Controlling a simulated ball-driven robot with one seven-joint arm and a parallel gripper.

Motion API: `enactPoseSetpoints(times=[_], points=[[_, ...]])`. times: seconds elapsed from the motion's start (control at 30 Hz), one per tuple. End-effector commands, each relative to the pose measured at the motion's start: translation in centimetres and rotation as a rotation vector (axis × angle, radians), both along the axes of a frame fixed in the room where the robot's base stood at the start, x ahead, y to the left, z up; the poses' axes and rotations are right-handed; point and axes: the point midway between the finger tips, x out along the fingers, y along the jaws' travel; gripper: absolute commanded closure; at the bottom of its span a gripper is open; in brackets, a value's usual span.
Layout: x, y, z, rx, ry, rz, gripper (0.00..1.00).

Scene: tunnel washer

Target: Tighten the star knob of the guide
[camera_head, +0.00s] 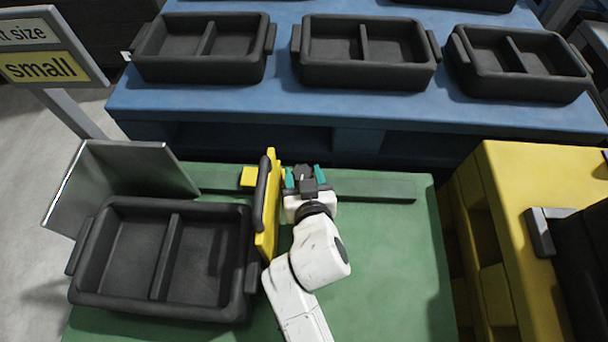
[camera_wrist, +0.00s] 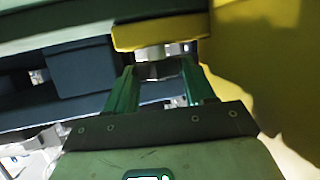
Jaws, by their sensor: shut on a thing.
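The guide is an upright yellow plate (camera_head: 267,215) with a black bar on its left face. It stands on the green table, at the right end of the black crate, with a yellow block (camera_head: 249,177) at its far end. My gripper (camera_head: 304,177) is just right of the plate, its teal fingers on either side of the dark star knob (camera_head: 303,171). In the wrist view the grey knob (camera_wrist: 158,71) sits between the two green fingertips (camera_wrist: 160,76). A pale stem joins it to a yellow part (camera_wrist: 160,32). The fingers hide the knob's sides.
A black two-compartment crate (camera_head: 168,202) lies on the green table (camera_head: 395,270), beside a tilted metal plate (camera_head: 120,185). A green rail (camera_head: 375,188) runs behind my gripper. More crates stand on a blue table (camera_head: 285,105). A yellow stand (camera_head: 535,180) is right. A sign (camera_head: 45,68) reads "small".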

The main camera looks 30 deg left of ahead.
Motion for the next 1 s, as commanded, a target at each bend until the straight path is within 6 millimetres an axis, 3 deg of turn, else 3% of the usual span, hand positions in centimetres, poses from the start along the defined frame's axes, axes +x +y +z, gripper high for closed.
enactPoseSetpoints(times=[0.13,0.17,0.27,0.63,1.0], points=[[0.0,-0.1,-0.2,-0.003,0.004,-0.001,0.77],[0.0,-0.1,-0.2,-0.003,0.004,-0.001,0.45],[0.0,-0.1,-0.1,-0.002,0.003,0.000,0.36],[-0.7,-0.5,0.4,-0.001,0.003,0.001,0.35],[-5.6,-4.3,3.0,-0.002,0.005,-0.001,0.35]])
